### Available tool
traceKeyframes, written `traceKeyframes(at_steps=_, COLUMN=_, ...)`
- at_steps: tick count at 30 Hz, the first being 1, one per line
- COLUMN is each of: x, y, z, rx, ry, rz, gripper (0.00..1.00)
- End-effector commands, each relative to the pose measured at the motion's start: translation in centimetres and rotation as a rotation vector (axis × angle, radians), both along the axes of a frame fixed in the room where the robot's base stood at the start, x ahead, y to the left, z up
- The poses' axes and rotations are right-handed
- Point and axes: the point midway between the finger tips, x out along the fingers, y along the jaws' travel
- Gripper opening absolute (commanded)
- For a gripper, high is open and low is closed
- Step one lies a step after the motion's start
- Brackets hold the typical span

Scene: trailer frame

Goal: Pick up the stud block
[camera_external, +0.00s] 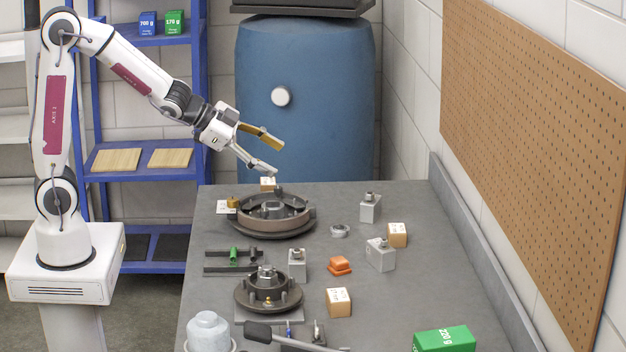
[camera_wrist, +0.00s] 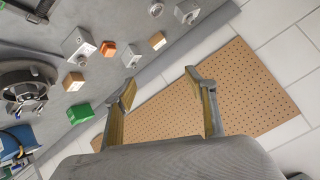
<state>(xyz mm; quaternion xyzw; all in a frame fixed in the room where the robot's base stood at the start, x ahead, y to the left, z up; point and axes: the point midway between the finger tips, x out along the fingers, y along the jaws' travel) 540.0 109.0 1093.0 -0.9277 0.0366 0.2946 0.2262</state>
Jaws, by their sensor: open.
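Three grey blocks with a metal stud or fitting on top stand upright on the workbench: one at the back (camera_external: 370,209), one in the middle right (camera_external: 380,256) and one beside the small hub (camera_external: 297,266). I cannot tell which of them is the stud block. The wrist view also shows grey blocks, at upper left (camera_wrist: 77,46), near the top middle (camera_wrist: 130,56) and at the top (camera_wrist: 187,12). My gripper (camera_external: 275,155) is open and empty, raised above the bench's far left end, apart from all blocks. Its two spread fingers show in the wrist view (camera_wrist: 160,83).
A large drum assembly (camera_external: 273,222) and smaller hub (camera_external: 268,290) occupy the bench's left side. A pegboard wall (camera_external: 530,130) rises at right. The bench's right strip is clear.

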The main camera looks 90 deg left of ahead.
Motion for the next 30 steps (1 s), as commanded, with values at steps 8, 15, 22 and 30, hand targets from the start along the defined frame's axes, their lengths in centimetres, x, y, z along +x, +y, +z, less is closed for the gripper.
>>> traceKeyframes(at_steps=8, x=2.8, y=-1.3, z=-3.9, rx=-0.05, ry=-0.019, rz=-0.162, gripper=0.56)
traceKeyframes(at_steps=15, x=3.7, y=-3.2, z=-7.4, rx=-0.132, ry=-0.027, rz=-0.31, gripper=0.56)
traceKeyframes(at_steps=22, x=3.2, y=-5.2, z=-10.7, rx=-0.25, ry=-0.028, rz=-0.449, gripper=0.56)
traceKeyframes(at_steps=30, x=1.1, y=-7.6, z=-13.7, rx=-0.415, ry=-0.025, rz=-0.594, gripper=0.56)
